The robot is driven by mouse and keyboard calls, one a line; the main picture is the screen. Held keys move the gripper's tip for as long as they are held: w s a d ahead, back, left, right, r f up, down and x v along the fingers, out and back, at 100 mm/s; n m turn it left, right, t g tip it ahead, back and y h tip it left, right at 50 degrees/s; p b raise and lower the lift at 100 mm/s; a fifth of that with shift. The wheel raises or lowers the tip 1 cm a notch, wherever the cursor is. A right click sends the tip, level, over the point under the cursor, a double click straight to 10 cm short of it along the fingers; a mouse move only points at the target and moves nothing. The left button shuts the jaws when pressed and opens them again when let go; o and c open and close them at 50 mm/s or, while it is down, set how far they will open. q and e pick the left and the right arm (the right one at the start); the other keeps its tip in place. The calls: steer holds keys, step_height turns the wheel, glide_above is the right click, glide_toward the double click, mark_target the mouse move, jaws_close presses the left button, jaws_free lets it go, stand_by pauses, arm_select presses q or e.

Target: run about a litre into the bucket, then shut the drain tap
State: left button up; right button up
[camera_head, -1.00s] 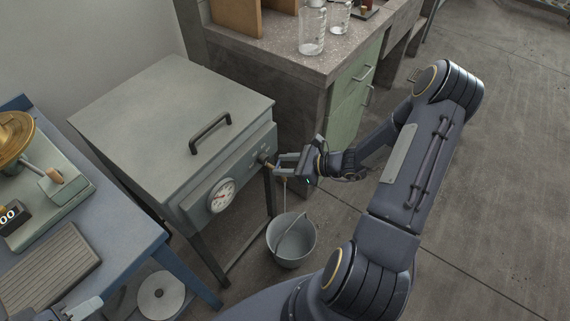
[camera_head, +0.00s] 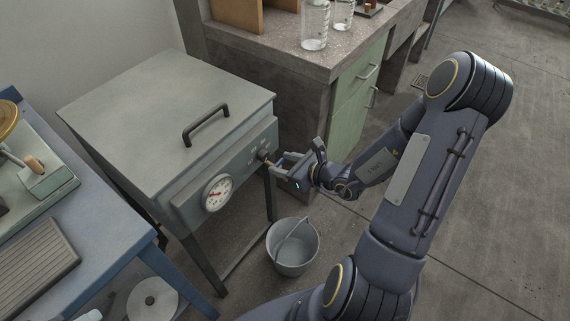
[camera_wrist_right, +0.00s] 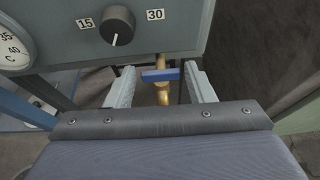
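The drain tap is a brass tap (camera_wrist_right: 162,95) with a blue lever handle (camera_wrist_right: 160,75), under the front panel of a grey water bath (camera_head: 165,105). In the right wrist view the handle lies crosswise to the spout. My right gripper (camera_head: 279,162) is at the tap, its fingers spread on either side of the handle with small gaps; it also shows in the wrist view (camera_wrist_right: 160,88). The grey bucket (camera_head: 292,262) stands on the floor below, its handle tilted up. I see no stream now; the water level inside cannot be made out.
The bath has a dial thermometer (camera_head: 217,192) and a dark knob (camera_wrist_right: 117,25). A blue table (camera_head: 110,240) stands left. A stone-topped bench (camera_head: 330,60) with glass jars stands behind. Open floor lies to the right.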

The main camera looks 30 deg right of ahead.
steer(key=shift+o, duration=1.1)
steer(key=p+v, duration=0.1)
steer(key=v, duration=0.6)
steer(key=shift+s+p, duration=0.35)
steer(key=shift+s, duration=0.05)
steer(key=shift+d+r, duration=0.1)
steer(key=shift+r, duration=0.05)
